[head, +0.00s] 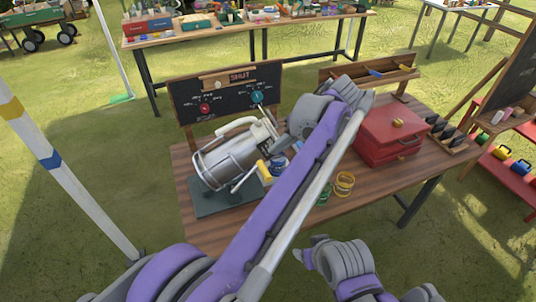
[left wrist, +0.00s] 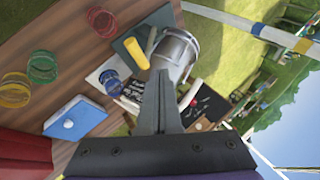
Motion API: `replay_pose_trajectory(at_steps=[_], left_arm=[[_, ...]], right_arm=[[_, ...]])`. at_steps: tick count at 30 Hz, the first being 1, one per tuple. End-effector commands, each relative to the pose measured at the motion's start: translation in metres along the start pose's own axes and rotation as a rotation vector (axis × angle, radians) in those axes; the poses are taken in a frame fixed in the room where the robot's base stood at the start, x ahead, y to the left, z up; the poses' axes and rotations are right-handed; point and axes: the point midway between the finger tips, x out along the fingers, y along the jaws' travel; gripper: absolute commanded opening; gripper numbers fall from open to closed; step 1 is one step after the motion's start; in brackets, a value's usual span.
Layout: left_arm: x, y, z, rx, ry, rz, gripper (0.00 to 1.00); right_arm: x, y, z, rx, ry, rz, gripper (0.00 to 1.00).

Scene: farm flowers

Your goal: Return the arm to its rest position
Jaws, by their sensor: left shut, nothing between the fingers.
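My left arm, purple and grey, crosses the middle of the head view from the bottom left. It bends above the wooden table, and its left gripper (head: 274,138) points down-left near a silver metal can (head: 222,162). The fingers are partly hard to tell from the can there. In the left wrist view the left gripper (left wrist: 163,78) is shut and empty, its tips just in front of the can (left wrist: 178,50); touching or apart cannot be told. My right arm is folded at the bottom right, and its gripper (head: 306,256) is only partly clear.
The table (head: 215,235) holds a red box (head: 385,135), a dark mat (head: 212,203), a yellow ring (head: 345,183) and a green ring (head: 323,198). A chalkboard (head: 185,98) stands behind. A striped pole (head: 75,185) is at left. Grass is open between pole and table.

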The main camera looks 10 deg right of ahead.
Motion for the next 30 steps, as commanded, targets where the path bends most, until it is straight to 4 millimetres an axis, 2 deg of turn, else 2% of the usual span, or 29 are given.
replay_pose_trajectory(at_steps=[6, 20, 23, 26, 30], left_arm=[[-0.012, 0.0, 0.0, 0.0, -0.001, -0.001, 0.0], [-0.011, -0.001, 0.0, -0.001, -0.002, 0.0, 0.0], [-0.004, -0.013, 0.003, -0.003, -0.01, 0.016, 0.0], [0.013, -0.04, 0.012, -0.008, -0.026, 0.058, 0.0], [0.048, -0.09, 0.043, -0.025, -0.042, 0.155, 0.0]], right_arm=[[-0.001, 0.0, -0.001, 0.0, 0.001, 0.0, 0.67], [-0.001, 0.0, -0.001, 0.0, 0.001, 0.0, 0.67], [-0.001, 0.0, -0.001, 0.0, 0.001, 0.0, 0.67], [-0.001, 0.0, -0.001, 0.0, 0.001, 0.0, 0.67], [-0.001, 0.0, -0.001, 0.0, 0.001, 0.0, 0.67]])
